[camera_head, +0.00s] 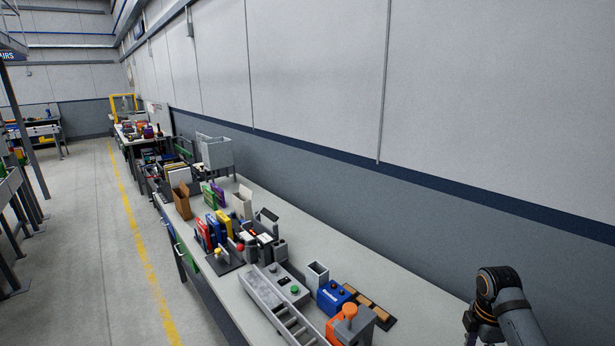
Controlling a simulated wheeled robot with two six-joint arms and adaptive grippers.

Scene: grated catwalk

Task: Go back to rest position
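Part of my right arm (498,300) shows at the lower right corner, a dark grey jointed link with a thin orange ring. It stands over or beside the near right end of the long workbench; its exact height above the top cannot be told. My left arm and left gripper are not in view.
A long grey workbench (400,328) runs along the wall. It carries a grey divided tray (272,305), a blue box (332,297), an orange-knobbed device (349,322), upright coloured binders and a cardboard box (182,201). The floor aisle (95,250) on the left is clear.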

